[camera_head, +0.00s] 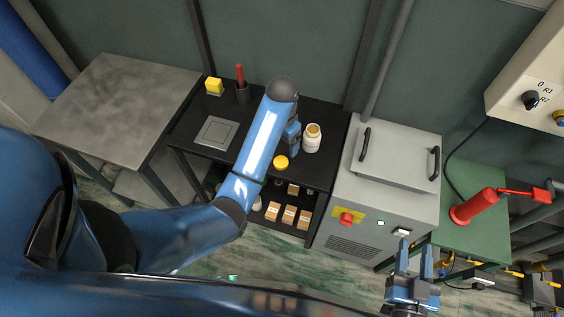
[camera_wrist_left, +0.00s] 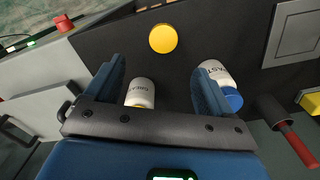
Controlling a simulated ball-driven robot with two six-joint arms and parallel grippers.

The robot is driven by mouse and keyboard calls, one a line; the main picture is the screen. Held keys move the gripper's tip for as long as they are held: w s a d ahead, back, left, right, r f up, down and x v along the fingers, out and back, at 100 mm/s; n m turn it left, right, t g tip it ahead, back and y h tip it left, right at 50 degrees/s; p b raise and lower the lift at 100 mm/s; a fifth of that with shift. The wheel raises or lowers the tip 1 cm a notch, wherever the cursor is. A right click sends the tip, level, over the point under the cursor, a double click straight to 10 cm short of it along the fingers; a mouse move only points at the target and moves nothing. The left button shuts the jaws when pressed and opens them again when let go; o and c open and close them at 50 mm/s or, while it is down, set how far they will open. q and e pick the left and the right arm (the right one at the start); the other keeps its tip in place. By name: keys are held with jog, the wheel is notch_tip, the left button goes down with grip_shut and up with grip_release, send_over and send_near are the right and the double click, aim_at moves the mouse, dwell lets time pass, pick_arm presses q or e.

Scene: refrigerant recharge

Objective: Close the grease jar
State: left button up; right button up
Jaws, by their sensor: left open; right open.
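The white grease jar (camera_head: 312,142) stands upright on the black table, its mouth uncovered and amber inside. It also shows in the left wrist view (camera_wrist_left: 140,93). The yellow lid (camera_head: 281,162) lies apart, near the table's front edge; it appears as a yellow disc in the left wrist view (camera_wrist_left: 163,38). My left gripper (camera_head: 294,138) is beside the jar, partly hidden by my arm. In the wrist view its fingers (camera_wrist_left: 158,70) are open with nothing gripped, and the jar shows near the left finger. My right gripper (camera_head: 414,258) is open and empty in front of the grey machine.
A white bottle with a blue cap (camera_wrist_left: 217,73) shows by the right finger, hidden in the head view. A dark cup with a red-handled tool (camera_head: 242,92), a yellow block (camera_head: 213,86) and a square plate (camera_head: 217,133) are left. The grey machine (camera_head: 385,190) stands right.

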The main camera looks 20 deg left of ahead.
pick_arm(q)
jog(key=shift+s, duration=0.1)
dwell(0.3)
send_over(281, 162)
jog(key=shift+s+d+f, duration=0.1)
jog(key=shift+d+f, duration=0.05)
jog(key=shift+f, duration=1.3)
jog(key=shift+s+d+f, duration=0.1)
jog(key=shift+f, duration=1.3)
jog(key=shift+w+a+f+p, duration=0.15)
jog(key=shift+f+p, duration=0.2)
jog(key=shift+f, duration=0.95)
jog(key=shift+w+a+f+p, duration=0.1)
jog(key=shift+f+p, duration=0.25)
jog(key=shift+f, duration=0.95)
jog(key=shift+c, duration=0.2)
